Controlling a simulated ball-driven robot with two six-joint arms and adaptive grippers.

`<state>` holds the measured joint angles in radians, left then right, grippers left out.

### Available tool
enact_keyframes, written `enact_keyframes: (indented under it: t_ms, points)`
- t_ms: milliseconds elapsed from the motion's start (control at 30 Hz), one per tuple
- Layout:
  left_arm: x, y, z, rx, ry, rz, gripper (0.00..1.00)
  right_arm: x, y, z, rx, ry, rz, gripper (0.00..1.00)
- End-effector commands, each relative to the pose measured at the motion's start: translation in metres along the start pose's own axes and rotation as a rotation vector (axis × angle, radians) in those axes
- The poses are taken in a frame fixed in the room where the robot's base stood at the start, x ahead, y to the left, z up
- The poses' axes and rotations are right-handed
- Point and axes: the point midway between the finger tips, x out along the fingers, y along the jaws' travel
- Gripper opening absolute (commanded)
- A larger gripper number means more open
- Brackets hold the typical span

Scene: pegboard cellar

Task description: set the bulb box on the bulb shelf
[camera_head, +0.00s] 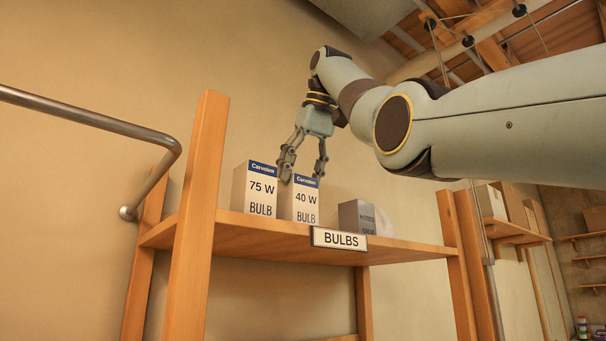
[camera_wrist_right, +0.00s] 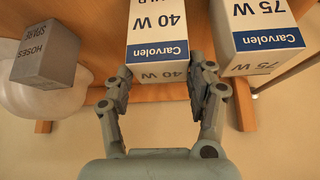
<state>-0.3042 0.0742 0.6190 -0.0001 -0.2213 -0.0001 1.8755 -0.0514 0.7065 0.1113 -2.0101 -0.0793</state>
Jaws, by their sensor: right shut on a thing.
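The bulb box (camera_head: 306,205), white with a blue Carvolen band and marked 40 W, stands upright at the bulb shelf (camera_head: 255,237), which carries a BULBS label (camera_head: 339,239). My right gripper (camera_head: 304,168) comes down from above and is shut on the box's upper part. In the right wrist view the bulb box (camera_wrist_right: 158,35) sits between the two fingers of the gripper (camera_wrist_right: 160,88). The shelf's front edge hides the box's bottom, so I cannot tell whether it touches the board. My left gripper is not in view.
A 75 W box (camera_head: 255,190) stands close on the left of the bulb box. A grey box (camera_head: 356,217), marked HOSES SPARE in the wrist view (camera_wrist_right: 46,55), stands to the right with a gap. A pale rounded thing (camera_wrist_right: 40,100) is beside it. A metal rail (camera_head: 90,117) is at left.

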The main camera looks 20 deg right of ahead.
Motion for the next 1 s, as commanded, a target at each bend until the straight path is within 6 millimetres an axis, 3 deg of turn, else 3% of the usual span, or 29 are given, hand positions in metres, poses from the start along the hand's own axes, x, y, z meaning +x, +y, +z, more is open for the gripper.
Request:
enact_keyframes:
  t_ms: [133, 167, 333, 600, 767, 867, 1000]
  points:
    - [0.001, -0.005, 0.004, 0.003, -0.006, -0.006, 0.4, 0.0, 0.0, 0.0, 0.001, 0.0, 0.0, 0.14]
    - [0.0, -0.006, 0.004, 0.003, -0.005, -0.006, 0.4, 0.0, 0.0, 0.0, 0.001, 0.0, 0.0, 0.59]
    - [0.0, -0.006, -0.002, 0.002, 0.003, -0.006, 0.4, 0.0, 0.0, 0.0, 0.001, 0.0, 0.0, 0.81]
    - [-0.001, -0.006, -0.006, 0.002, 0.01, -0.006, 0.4, -0.001, 0.001, -0.001, 0.001, 0.0, 0.0, 0.81]
    - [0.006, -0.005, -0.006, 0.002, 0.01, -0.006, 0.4, -0.011, 0.001, 0.0, 0.001, 0.002, 0.001, 0.81]
    - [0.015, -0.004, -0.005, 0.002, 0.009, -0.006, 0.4, -0.026, 0.001, 0.001, 0.001, 0.003, 0.001, 0.81]
    - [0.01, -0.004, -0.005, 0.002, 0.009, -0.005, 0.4, -0.064, 0.001, -0.001, 0.002, 0.003, 0.001, 0.81]
